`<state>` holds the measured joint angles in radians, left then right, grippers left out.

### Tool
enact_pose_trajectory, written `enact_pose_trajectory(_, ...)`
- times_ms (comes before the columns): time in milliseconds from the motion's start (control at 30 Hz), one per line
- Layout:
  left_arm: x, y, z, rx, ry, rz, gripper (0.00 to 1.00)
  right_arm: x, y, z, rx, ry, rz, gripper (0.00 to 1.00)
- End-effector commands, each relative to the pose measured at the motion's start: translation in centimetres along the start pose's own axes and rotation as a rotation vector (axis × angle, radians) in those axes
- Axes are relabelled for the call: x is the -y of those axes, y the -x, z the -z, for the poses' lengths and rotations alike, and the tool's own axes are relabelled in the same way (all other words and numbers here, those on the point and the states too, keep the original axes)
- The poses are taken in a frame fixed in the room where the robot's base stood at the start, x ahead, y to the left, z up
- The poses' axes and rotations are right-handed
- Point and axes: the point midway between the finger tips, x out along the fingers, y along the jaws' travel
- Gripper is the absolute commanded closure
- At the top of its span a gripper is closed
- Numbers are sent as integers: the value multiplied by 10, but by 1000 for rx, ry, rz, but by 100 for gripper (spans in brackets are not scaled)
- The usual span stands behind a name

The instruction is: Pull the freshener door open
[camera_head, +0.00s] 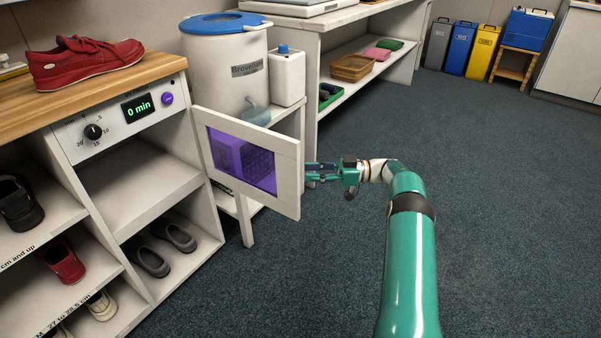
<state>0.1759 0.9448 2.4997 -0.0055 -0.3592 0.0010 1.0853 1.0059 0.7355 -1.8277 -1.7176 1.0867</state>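The freshener door (288,188) is a white framed panel with a purple see-through window. It stands swung out from the freshener cabinet (118,128), with the shelf space behind it showing empty. My teal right arm comes in from the lower right. My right gripper (318,174) is at the door's outer right edge, its fingertips touching or very close to it. Whether the fingers grip a handle there is hidden by the door frame. My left gripper is out of view.
Red shoes (85,62) lie on the wooden top, above a dial (94,131) and a "0 min" display (138,107). A blue-lidded container (228,65) stands behind the door. Shoes fill lower shelves. The carpet (480,200) to the right is clear.

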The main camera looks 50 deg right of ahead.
Motion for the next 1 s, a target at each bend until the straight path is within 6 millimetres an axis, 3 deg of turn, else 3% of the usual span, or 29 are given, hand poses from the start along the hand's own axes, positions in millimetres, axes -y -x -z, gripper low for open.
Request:
enact_pose_trajectory(233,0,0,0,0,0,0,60,0,26,-1,0,-1,0,63)
enact_pose_trajectory(800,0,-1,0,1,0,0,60,0,28,-1,0,-1,1,63)
enact_pose_trajectory(1000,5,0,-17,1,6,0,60,11,38,-2,2,-3,4,63)
